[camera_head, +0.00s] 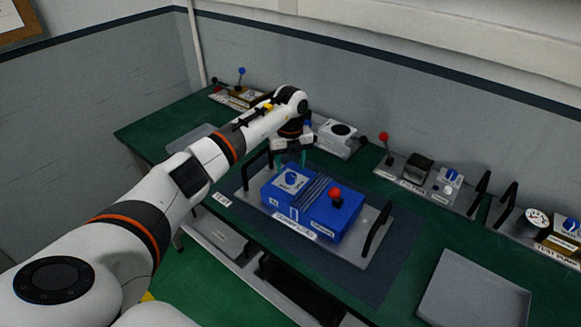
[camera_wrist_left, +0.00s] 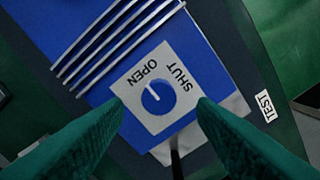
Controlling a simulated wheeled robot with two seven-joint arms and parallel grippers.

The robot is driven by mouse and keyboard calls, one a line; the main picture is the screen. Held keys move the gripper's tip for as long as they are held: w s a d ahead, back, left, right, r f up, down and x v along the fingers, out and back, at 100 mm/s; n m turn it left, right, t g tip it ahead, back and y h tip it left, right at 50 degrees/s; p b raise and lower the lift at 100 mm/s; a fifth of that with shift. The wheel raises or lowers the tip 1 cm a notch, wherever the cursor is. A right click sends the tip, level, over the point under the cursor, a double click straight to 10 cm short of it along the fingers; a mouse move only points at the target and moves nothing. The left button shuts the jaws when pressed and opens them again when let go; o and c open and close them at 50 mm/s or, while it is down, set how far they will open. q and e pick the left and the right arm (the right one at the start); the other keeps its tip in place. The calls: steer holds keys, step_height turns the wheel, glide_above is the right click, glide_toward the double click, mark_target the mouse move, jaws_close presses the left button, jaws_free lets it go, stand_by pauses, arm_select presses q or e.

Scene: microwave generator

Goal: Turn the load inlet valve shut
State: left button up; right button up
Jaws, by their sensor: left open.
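The load is a blue box (camera_head: 336,222) with dark fins and a red knob on top, standing on a grey tray. Its valve is a round blue knob (camera_head: 291,178) on a white plate at the box's left end. In the left wrist view the knob (camera_wrist_left: 158,101) has a white mark on the side towards the word OPEN; SHUT is printed to the right. My left gripper (camera_head: 291,158) is open above that end of the box. In the wrist view its green fingertips (camera_wrist_left: 160,106) lie either side of the knob, apart from it. My right gripper is out of view.
Black handles stand at the tray's ends, one (camera_head: 376,230) at the right and one (camera_head: 257,168) near my left gripper. Other devices line the back of the green bench, including a lever unit (camera_head: 404,169) and gauge unit (camera_head: 540,222). An empty grey tray (camera_head: 474,292) lies front right.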

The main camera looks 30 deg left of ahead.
mark_target(291, 175)
arm_select(q)
steer(key=shift+f+p, duration=0.35)
steer(key=shift+f, duration=1.4)
steer(key=c, duration=1)
